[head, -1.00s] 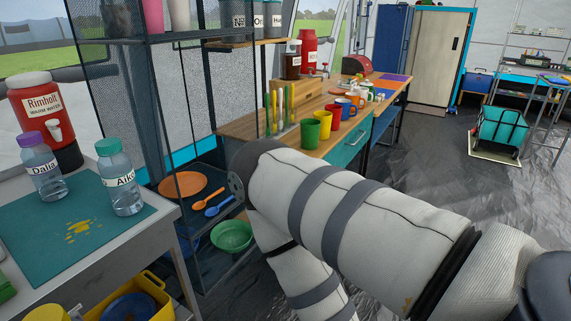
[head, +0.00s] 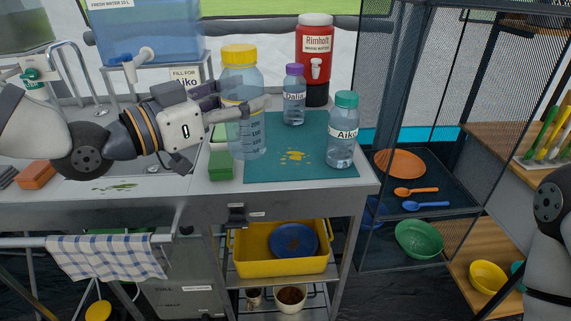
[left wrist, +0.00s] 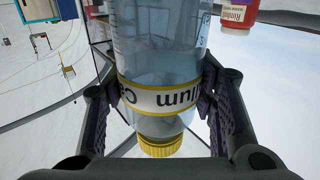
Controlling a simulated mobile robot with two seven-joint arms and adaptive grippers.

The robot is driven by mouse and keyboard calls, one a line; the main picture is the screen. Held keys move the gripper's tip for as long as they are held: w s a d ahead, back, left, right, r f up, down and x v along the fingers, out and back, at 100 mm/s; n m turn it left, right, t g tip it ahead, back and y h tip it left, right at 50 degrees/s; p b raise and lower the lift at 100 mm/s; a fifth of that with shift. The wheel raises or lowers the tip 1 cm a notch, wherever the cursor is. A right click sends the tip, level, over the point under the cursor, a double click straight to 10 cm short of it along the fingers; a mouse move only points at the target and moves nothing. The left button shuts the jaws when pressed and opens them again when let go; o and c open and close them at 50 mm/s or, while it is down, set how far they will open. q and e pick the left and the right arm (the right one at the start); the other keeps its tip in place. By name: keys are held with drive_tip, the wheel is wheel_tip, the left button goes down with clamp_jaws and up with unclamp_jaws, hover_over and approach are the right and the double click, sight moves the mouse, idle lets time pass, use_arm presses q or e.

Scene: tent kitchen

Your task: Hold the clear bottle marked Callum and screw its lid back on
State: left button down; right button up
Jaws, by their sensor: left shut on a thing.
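The clear bottle marked Callum (head: 250,132) stands upright over the left part of the teal mat in the head view. My left gripper (head: 236,104) is shut around its upper body, from the left. In the left wrist view the bottle (left wrist: 160,50) appears upside down between the fingers (left wrist: 160,105), with its yellow-edged Callum label (left wrist: 165,100) readable. The yellow lid (head: 239,54) sits on the bottle's top and also shows in the left wrist view (left wrist: 160,147). I cannot tell how tightly it is screwed, or whether the bottle's base touches the mat. My right gripper is out of view.
On the teal mat (head: 300,172) stand the Dalia bottle (head: 294,100), purple lid, and the Aiko bottle (head: 342,140), green lid. Yellow spots mark the mat. A red Rimholt dispenser (head: 314,50) stands behind. A mesh rack (head: 400,80) is to the right. Green blocks (head: 221,165) lie beside the mat.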

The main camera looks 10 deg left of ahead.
use_arm(q)
drive_tip(key=shift+s+d+r, duration=0.35)
drive_tip(key=shift+s, duration=0.05)
drive_tip(key=shift+a, duration=0.15)
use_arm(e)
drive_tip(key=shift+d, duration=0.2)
use_arm(q)
drive_tip(key=w+a+f+b, duration=0.1)
drive_tip(key=w+f+b, duration=0.2)
drive_tip(key=w+f, duration=0.6)
drive_tip(key=w, duration=0.4)
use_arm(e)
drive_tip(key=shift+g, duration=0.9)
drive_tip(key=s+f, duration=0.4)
use_arm(q)
drive_tip(key=shift+a, duration=0.1)
drive_tip(key=shift+w, duration=0.1)
drive_tip(key=shift+w+f+b, duration=0.2)
drive_tip(key=shift+f, duration=0.8)
drive_tip(key=shift+w+f+b, duration=0.15)
drive_tip(key=shift+f+b, duration=0.05)
drive_tip(key=shift+f, duration=0.8)
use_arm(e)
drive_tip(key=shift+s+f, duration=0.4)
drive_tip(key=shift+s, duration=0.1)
